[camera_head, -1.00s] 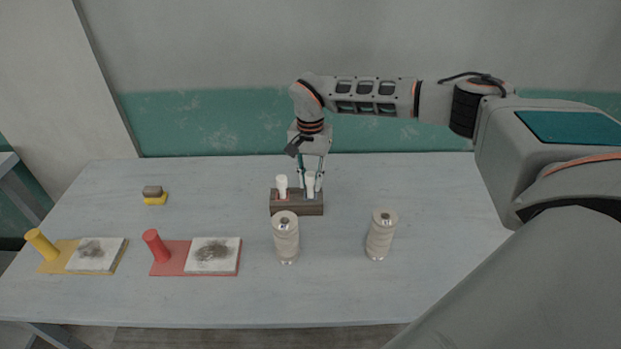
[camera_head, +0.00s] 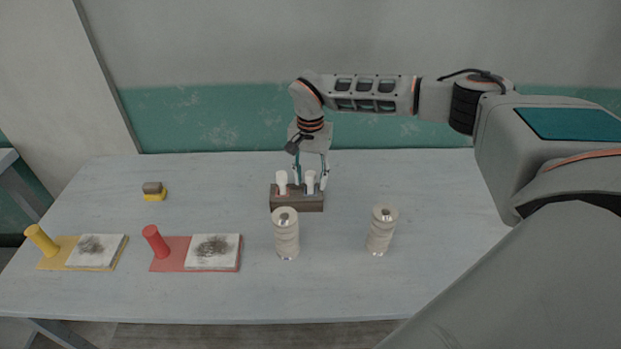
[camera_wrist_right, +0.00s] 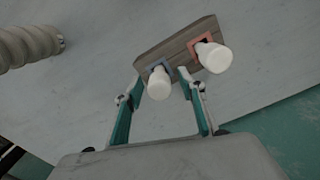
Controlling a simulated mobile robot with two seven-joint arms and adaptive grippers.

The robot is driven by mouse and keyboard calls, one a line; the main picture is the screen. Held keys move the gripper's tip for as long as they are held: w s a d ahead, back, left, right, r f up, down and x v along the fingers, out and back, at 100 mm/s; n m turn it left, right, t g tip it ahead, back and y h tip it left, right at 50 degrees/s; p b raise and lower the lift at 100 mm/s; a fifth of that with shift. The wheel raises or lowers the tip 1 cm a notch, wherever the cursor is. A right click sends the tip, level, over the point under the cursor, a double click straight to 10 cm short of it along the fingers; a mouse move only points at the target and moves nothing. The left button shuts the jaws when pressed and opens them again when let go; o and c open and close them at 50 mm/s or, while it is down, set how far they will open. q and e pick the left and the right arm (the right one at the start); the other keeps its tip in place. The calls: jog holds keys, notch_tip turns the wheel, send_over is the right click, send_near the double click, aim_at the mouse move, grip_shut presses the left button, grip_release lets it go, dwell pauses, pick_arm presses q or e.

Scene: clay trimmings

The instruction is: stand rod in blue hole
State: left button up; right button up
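A brown wooden block (camera_head: 298,204) stands near the middle of the table. One white rod (camera_head: 310,183) stands upright in its right hole, which the right wrist view shows with a blue rim (camera_wrist_right: 158,84). A second white rod (camera_head: 282,182) stands in the red-rimmed hole to the left; it also shows in the right wrist view (camera_wrist_right: 214,57). My right gripper (camera_head: 311,184) reaches down from above and behind, open, with one finger on each side of the rod in the blue hole. Gaps show between the fingers and that rod. My left gripper is out of view.
Two pale ribbed cylinders, one in front of the block (camera_head: 286,236) and one to its right (camera_head: 381,232), stand upright. Red (camera_head: 170,256) and yellow (camera_head: 57,254) boards with pegs and smudged white tiles lie left. A yellow-brown sponge-like block (camera_head: 154,191) lies behind them.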

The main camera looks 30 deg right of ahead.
notch_tip(320, 180, up, 12)
jog(key=shift+f, duration=0.15)
dwell(0.7)
